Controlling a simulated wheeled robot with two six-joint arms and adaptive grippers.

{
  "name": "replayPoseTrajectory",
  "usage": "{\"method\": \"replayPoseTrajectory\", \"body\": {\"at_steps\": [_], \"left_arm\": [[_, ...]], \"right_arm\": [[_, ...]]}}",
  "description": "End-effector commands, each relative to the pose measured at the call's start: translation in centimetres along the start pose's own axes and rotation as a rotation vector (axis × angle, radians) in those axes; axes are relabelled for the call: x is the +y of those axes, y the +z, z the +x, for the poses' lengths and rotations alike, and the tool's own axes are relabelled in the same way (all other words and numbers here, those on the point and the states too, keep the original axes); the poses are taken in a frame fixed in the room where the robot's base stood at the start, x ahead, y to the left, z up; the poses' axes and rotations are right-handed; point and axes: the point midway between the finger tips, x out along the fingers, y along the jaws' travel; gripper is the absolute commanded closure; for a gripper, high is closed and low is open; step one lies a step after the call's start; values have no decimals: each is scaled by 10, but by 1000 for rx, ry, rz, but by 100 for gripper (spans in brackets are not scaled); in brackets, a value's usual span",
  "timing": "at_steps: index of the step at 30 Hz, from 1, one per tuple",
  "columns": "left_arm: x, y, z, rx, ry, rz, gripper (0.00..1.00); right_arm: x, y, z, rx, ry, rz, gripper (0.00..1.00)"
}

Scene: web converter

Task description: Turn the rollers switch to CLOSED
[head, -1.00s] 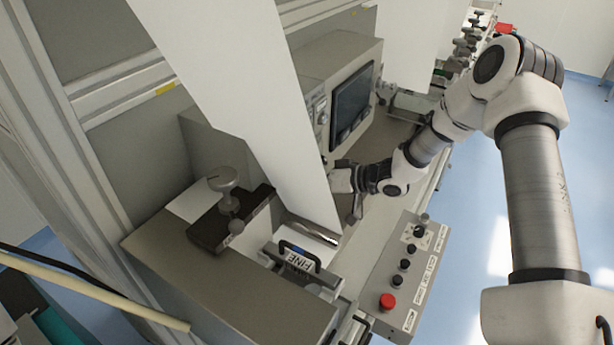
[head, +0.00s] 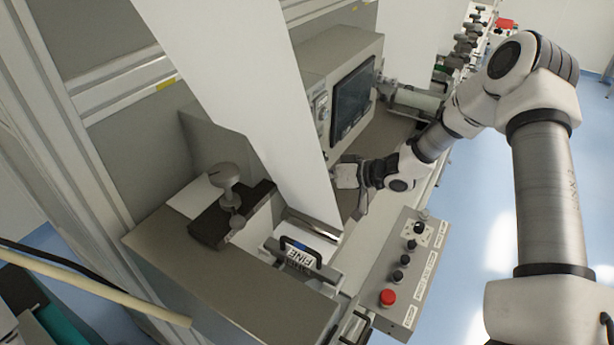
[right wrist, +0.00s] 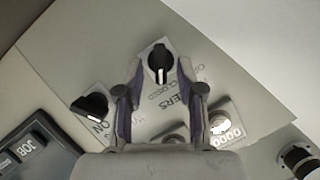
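The rollers switch (right wrist: 160,64) is a black rotary knob with a white pointer line, on a light plate lettered "ROLLERS" in the right wrist view. "CLOSED" and part of another word are printed to its right. The pointer lies nearly upright in the picture. My right gripper (right wrist: 162,72) is open, with one fingertip on each side of the knob; I cannot tell whether either touches it. In the head view the right gripper (head: 348,182) is beside the white web, and the switch is not visible there. My left gripper is not in view.

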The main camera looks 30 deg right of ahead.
Motion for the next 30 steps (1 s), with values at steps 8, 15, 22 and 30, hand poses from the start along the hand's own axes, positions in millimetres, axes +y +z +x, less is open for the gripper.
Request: {"method": "replayPoseTrajectory", "body": {"at_steps": [8,15,22,30], "left_arm": [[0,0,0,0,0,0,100],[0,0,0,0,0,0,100],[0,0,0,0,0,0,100],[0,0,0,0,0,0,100]], "right_arm": [[0,-2,-50,7,-2,4,62],[0,0,-61,1,-1,0,62],[0,0,-61,0,-1,0,62],[0,0,-61,1,-1,1,62]]}}
